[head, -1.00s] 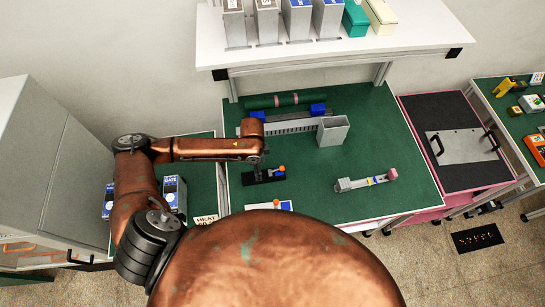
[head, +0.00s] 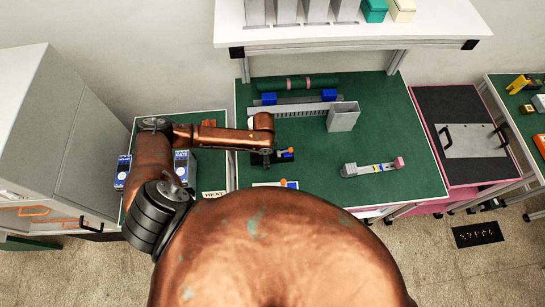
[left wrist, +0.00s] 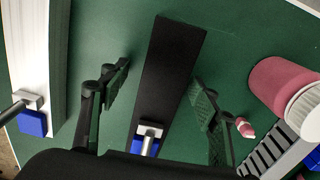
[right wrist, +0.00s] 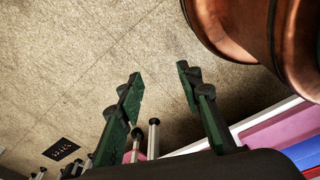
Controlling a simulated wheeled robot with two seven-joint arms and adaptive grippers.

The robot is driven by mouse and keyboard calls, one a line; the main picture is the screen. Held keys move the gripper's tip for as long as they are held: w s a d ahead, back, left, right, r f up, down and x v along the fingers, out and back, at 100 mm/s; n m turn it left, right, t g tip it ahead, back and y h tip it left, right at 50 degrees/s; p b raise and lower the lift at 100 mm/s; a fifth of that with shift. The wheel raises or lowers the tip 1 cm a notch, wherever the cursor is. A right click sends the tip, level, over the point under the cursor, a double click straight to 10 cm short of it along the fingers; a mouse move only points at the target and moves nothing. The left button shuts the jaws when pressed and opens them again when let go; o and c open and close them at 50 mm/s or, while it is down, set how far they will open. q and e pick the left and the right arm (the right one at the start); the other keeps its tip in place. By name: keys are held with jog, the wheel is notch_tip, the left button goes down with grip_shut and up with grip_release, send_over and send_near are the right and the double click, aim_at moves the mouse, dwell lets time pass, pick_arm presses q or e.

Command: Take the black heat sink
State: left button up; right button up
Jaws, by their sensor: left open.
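The black heat sink (left wrist: 170,75) is a long flat black bar on the green bench top in the left wrist view. A grey clamp with a blue block (left wrist: 148,142) is at its lower end. In the head view only part of the heat sink (head: 283,157) shows beside an orange knob, under my left arm. My left gripper (left wrist: 160,88) is open, with one finger on each side of the bar and visible gaps; its height above the bar is unclear. My right gripper (right wrist: 158,85) is open and empty above the floor, outside the head view.
A white bar (left wrist: 35,70) with a blue block lies left of the heat sink; a pink cylinder (left wrist: 280,88) is to the right. A toothed rail (head: 300,110) and grey bin (head: 343,116) stand behind. The bench's right front holds a grey, pink-ended device (head: 372,168).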

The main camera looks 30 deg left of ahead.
pick_arm(q)
jog(key=shift+w+f, duration=0.1)
jog(key=shift+w, duration=0.2)
jog(key=c, duration=0.5)
jog(key=shift+s, duration=0.15)
jog(key=c, duration=0.6)
grip_shut()
pick_arm(e)
jog(key=shift+s+d, duration=0.25)
jog(key=shift+s, duration=0.75)
